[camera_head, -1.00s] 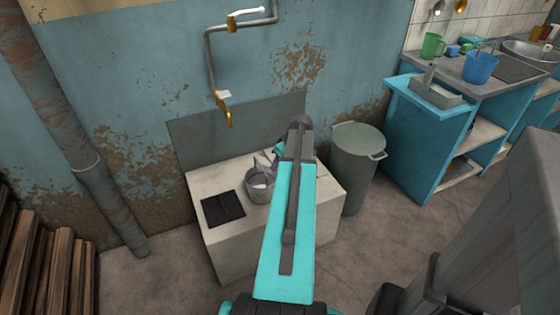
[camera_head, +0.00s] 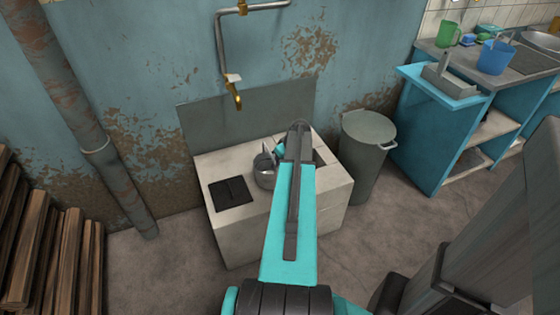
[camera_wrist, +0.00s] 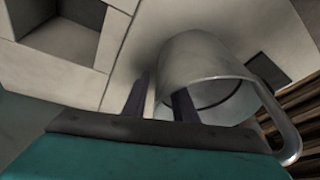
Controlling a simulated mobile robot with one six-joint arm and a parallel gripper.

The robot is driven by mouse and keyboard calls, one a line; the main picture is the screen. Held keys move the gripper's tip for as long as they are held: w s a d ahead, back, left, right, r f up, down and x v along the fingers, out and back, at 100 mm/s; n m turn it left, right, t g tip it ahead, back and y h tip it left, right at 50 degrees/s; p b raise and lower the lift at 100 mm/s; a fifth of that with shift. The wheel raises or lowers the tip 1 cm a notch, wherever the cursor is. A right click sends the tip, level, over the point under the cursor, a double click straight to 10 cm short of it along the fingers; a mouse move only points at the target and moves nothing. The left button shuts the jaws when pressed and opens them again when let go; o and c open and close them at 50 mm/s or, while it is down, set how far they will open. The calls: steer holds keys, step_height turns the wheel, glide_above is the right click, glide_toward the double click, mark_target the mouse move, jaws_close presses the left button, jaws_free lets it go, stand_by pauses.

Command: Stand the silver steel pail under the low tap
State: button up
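The silver steel pail (camera_head: 264,177) stands on the pale block (camera_head: 225,233), between a black square plate (camera_head: 231,193) and my gripper (camera_head: 279,149). In the wrist view the pail (camera_wrist: 195,55) shows its open mouth, with its loop handle at the lower right. My gripper (camera_wrist: 161,97) has its two dark fingers apart, one outside the pail's wall and one in front of its mouth; contact is unclear. The low brass tap (camera_head: 236,94) hangs from the wall pipe above and left of the pail. My arm hides part of the block.
A recess (camera_wrist: 60,30) lies in the block's top. A grey-green bin (camera_head: 367,160) stands right of the block, beside a blue counter (camera_head: 425,140). A pipe (camera_head: 115,180) and stacked wood (camera_head: 45,250) are at left. Another brass fitting (camera_head: 242,7) is higher on the wall.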

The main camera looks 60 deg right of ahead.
jaws_close()
steer(key=shift+w+a, duration=0.15)
steer(key=shift+w, duration=0.05)
